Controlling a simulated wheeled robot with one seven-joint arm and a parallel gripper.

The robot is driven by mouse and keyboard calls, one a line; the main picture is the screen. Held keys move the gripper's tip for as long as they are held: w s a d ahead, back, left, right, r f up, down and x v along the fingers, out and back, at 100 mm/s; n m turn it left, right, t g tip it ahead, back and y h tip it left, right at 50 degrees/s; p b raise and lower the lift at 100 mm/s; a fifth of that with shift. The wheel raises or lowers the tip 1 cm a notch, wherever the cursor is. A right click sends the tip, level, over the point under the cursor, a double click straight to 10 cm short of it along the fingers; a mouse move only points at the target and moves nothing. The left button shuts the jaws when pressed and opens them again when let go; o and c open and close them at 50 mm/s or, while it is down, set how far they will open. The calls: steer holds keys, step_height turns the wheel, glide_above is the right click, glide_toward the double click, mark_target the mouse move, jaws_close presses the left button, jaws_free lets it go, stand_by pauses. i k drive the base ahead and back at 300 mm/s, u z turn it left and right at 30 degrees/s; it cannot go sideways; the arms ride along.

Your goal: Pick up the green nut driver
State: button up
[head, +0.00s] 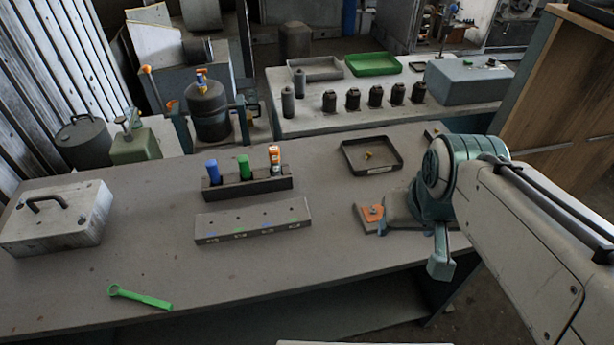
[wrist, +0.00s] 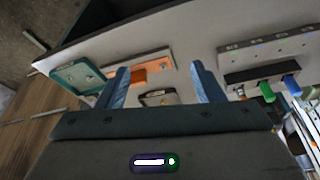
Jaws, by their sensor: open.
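The green nut driver (head: 243,166) stands upright in a dark rack (head: 247,189) on the table, its green handle up. A blue-handled driver (head: 212,172) is left of it and an orange-and-white one (head: 274,158) right of it. In the wrist view the green handle (wrist: 267,92) shows at the right, beside the blue handle (wrist: 292,86). My gripper (wrist: 162,80) is open, with nothing held between its fingers, and is off to one side of the rack. The fingertips are not clearly visible in the head view. The driver's lower part is hidden in the rack.
A grey block (head: 252,222) with coloured marks lies in front of the rack. A black tray (head: 371,157) is to the right, and an orange part (head: 371,213) is near my arm. A green wrench (head: 140,297) and a grey case (head: 56,222) are at left. The front middle is clear.

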mark_target(243, 160)
steer(key=z, duration=0.1)
steer(key=k, duration=1.05)
steer(key=u, duration=1)
steer(key=i, duration=1.4)
steer(key=z, duration=0.4)
